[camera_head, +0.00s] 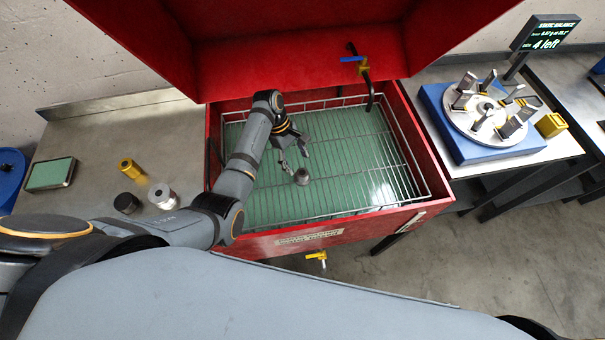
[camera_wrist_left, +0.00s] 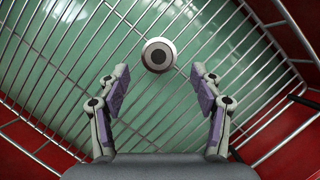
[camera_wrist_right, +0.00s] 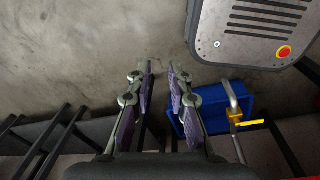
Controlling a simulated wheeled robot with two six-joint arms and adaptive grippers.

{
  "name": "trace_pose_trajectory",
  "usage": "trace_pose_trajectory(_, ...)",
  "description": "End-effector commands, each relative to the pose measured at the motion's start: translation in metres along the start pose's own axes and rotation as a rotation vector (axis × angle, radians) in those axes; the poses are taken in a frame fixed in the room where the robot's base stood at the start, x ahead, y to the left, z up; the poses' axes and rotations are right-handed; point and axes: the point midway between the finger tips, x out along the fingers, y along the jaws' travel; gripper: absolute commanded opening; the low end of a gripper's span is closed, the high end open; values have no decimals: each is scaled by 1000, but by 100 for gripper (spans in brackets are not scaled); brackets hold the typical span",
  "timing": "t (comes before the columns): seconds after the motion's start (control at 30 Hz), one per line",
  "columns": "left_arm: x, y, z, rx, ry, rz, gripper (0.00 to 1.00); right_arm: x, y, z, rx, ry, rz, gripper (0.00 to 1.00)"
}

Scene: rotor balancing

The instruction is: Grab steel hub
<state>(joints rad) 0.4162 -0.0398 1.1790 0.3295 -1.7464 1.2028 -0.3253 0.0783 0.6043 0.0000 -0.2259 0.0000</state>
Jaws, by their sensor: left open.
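A small grey metal hub (camera_head: 302,176) with a dark bore stands on the wire rack in the red washing cabinet. It also shows in the left wrist view (camera_wrist_left: 158,56), just past the fingertips and centred between them. My left gripper (camera_head: 292,156) is open and empty above the rack, close to the hub and apart from it. Its two fingers show in the left wrist view (camera_wrist_left: 158,78). My right gripper (camera_wrist_right: 160,72) is empty, its fingers a little apart, away from the cabinet. A silver cylinder (camera_head: 163,197) stands on the left bench.
The red cabinet (camera_head: 310,242) has its lid raised and a wire basket inside. A brass cylinder (camera_head: 131,169), a black cylinder (camera_head: 126,203) and a green-topped block (camera_head: 51,174) are on the left bench. A blue balancing stand (camera_head: 470,150) is at right. Most of the rack is clear.

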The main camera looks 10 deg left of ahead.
Motion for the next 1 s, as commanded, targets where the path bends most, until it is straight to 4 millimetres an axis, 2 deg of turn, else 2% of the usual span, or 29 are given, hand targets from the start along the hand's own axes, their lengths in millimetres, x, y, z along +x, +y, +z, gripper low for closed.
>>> trace_pose_trajectory(0.07, 9, 0, 1, 0, 0, -1, 66, -2, 0, 1, 0, 0, 0, 20)
trace_pose_trajectory(0.13, 14, 0, 0, 1, 1, 0, 66, -2, 0, -8, 0, 12, 0, 20)
trace_pose_trajectory(0.3, 20, -2, 2, 1, 0, -1, 66, -7, 2, -48, 3, 73, 1, 20)
trace_pose_trajectory(0.37, 29, -4, 3, -1, -2, -4, 66, -12, 2, -54, 3, 82, 2, 20)
trace_pose_trajectory(0.47, 47, -6, 5, 0, -2, -3, 66, -16, 2, -52, 3, 78, 2, 20)
trace_pose_trajectory(0.57, 62, -6, 3, 1, 0, -2, 66, -13, 2, -40, 2, 60, 2, 20)
trace_pose_trajectory(0.7, 67, -5, 3, 1, 2, 1, 66, -13, 2, -21, 1, 30, 2, 20)
trace_pose_trajectory(0.83, 67, -5, 3, 1, 2, 1, 66, -13, 3, -20, 0, 29, 2, 20)
trace_pose_trajectory(1.0, 67, -5, 3, 1, 1, 1, 44, -13, 3, -30, 1, 45, 3, 20)
